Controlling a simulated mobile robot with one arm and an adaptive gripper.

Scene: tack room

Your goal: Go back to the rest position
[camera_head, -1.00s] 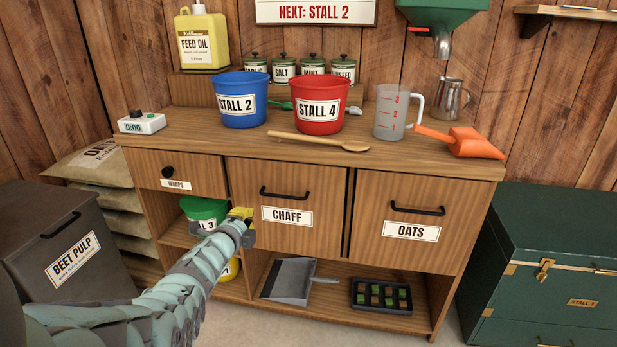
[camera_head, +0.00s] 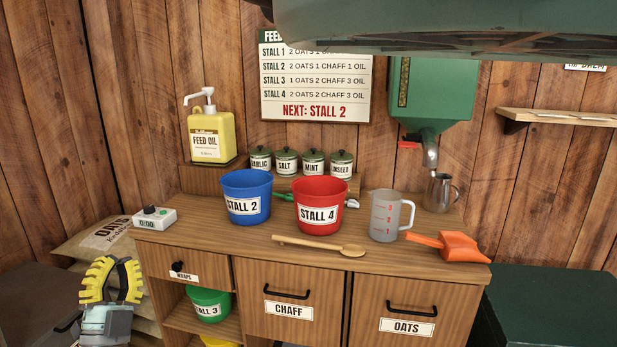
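My gripper (camera_head: 112,268) is at the lower left, in front of the feed sacks and left of the cabinet. Its yellow fingers point up and curve inward, with a gap between them and nothing held. It appears open and clear of the cabinet. Most of my arm below it is out of view.
The wooden cabinet (camera_head: 230,258) carries a blue Stall 2 bucket (camera_head: 246,197), a red Stall 4 bucket (camera_head: 319,204), a wooden spoon (camera_head: 318,245), a measuring jug (camera_head: 388,216) and an orange scoop (camera_head: 462,247). A green Stall 3 bucket (camera_head: 208,305) sits on its shelf.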

